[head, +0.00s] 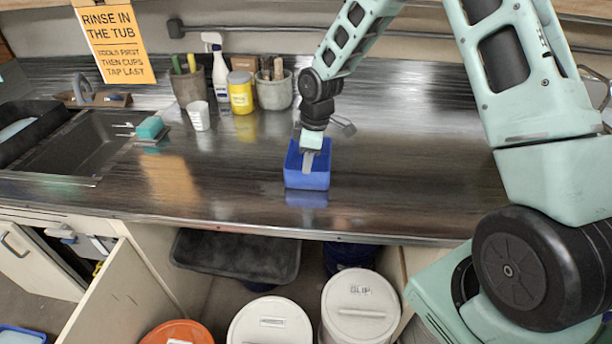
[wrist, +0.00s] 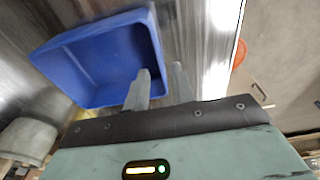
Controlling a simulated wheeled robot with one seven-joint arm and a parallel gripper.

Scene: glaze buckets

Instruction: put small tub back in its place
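A small blue tub (head: 307,181), open at the top, is upright on the metal counter, its reflection just below it. It shows large in the wrist view (wrist: 75,72), with its inside visible and empty. My gripper (head: 309,172) is low over the tub, pointing down. In the wrist view my two fingers (wrist: 160,70) are close together, one over the tub's inside and one past its near wall, so they straddle that wall. I cannot tell whether they press on it.
Behind are a spray bottle (head: 220,72), a yellow jar (head: 241,95), a white cup (head: 199,117) and tool pots (head: 274,94). A sink (head: 75,145) is at left. Below the counter edge are a dark tray (head: 235,255) and lidded buckets (head: 361,300). The counter right of the tub is clear.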

